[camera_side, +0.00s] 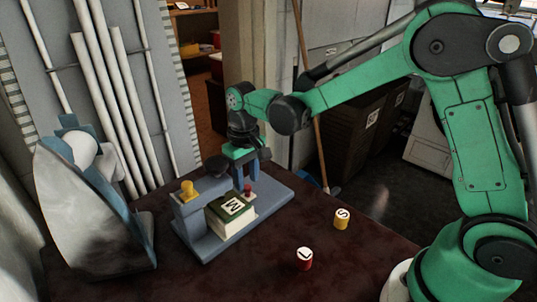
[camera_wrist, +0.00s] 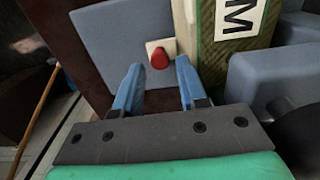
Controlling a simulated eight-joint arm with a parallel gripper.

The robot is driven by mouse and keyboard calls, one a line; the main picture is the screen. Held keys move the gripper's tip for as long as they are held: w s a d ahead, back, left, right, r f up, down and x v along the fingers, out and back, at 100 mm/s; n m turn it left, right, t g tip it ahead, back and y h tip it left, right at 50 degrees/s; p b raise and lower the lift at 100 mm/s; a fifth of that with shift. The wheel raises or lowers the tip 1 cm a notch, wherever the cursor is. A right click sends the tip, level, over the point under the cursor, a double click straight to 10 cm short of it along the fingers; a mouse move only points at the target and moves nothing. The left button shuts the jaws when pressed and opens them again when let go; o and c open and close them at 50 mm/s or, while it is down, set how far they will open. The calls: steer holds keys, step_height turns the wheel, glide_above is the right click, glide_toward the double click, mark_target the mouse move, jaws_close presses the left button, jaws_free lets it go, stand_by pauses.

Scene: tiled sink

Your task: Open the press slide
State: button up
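The press (camera_side: 275,196) is a blue-grey base with a raised frame on the table; its base also shows in the wrist view (camera_wrist: 108,32). A green-and-cream block marked M (camera_side: 230,206) sits in it and shows at the upper right of the wrist view (camera_wrist: 208,55). A red knob (camera_side: 247,190) on a small cream plate stands beside the block; I cannot tell whether the plate joins it. My gripper (camera_side: 248,174) is over the knob, fingers down. In the wrist view my gripper (camera_wrist: 160,64) is open, with the knob (camera_wrist: 159,58) between or just beyond the fingertips; contact is unclear.
A large grey and blue machine (camera_side: 92,215) stands left of the press. A yellow cylinder (camera_side: 342,219) and a red cylinder (camera_side: 304,258) stand on the dark table (camera_side: 240,272), whose front middle is mostly clear.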

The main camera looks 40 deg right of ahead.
steer(key=shift+f, duration=1.1)
jaws_close()
stand_by(0.6)
